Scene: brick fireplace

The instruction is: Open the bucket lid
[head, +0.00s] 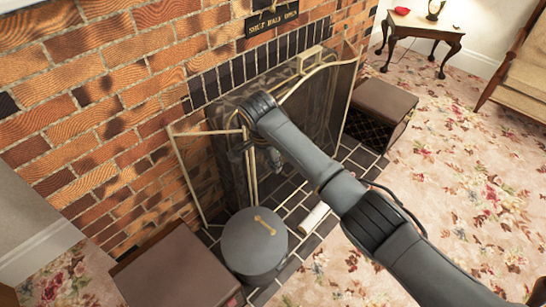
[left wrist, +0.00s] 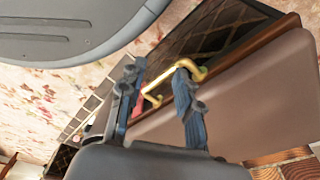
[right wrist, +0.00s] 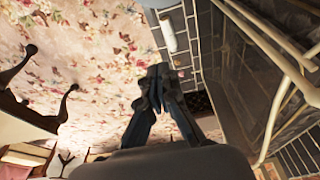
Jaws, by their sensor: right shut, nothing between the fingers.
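The bucket (head: 255,262) stands on the dark tiled hearth, its round grey lid (head: 245,238) on top. A brass handle (head: 265,225) lies across the lid; no gripper touches it. My right gripper (head: 250,160) is beyond the bucket by the fireplace screen, partly hidden by its own arm. In the right wrist view its fingertips (right wrist: 160,75) are together and empty. My left gripper (left wrist: 158,82) shows only in the left wrist view, fingers apart. A brass handle (left wrist: 157,87) beside a brown box shows between and beyond its fingers; I cannot tell whether they touch it.
A brown-topped box (head: 175,270) stands left of the bucket, another (head: 383,105) at the far end of the hearth. A pale roll (head: 313,218) lies right of the bucket. The metal-framed screen (right wrist: 285,95) is close beside my right gripper. Flowered carpet (head: 450,180) is open at right.

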